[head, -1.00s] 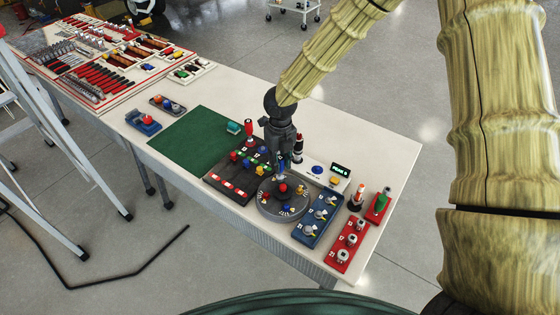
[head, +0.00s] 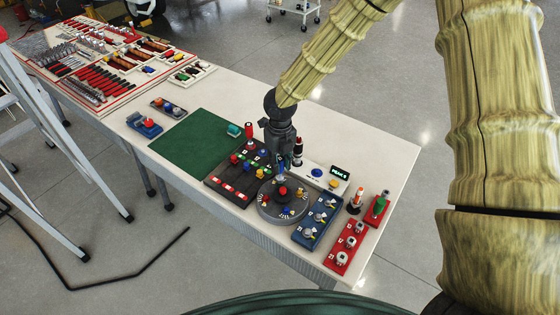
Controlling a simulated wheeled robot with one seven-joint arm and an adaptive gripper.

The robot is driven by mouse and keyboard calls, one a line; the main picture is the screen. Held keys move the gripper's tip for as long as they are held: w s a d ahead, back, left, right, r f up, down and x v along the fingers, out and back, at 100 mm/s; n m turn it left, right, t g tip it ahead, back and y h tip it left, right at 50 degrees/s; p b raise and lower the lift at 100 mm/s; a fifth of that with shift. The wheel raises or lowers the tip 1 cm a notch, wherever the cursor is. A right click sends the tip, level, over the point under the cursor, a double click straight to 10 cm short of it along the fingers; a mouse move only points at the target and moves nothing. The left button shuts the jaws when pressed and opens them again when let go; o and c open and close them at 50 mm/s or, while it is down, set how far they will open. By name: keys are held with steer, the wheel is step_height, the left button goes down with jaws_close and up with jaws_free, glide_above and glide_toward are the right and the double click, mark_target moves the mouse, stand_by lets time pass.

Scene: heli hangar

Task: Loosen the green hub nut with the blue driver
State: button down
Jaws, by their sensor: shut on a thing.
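My gripper (head: 281,148) is over the front part of the bench, pointing down. It is shut on the blue driver (head: 281,172), whose lower end shows just below the fingers. The driver stands about upright above the round grey hub (head: 266,211). The hub carries a red knob (head: 283,192) in its middle and small coloured nuts, blue and yellow among them, around it. I cannot make out a green nut on the hub; it may be too small or hidden behind the driver. Whether the driver tip touches anything is also too small to tell.
A dark rack (head: 226,185) with coloured pieces adjoins the hub on the left. A blue tray (head: 309,236) and a red tray (head: 338,262) stand right. A box with buttons and a display (head: 340,173) is behind. The green mat (head: 188,146) is mostly clear.

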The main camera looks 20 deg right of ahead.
steer(key=shift+r+p, duration=1)
steer(key=shift+p, duration=0.15)
steer(key=shift+r+p, duration=1.95)
steer(key=shift+p, duration=0.2)
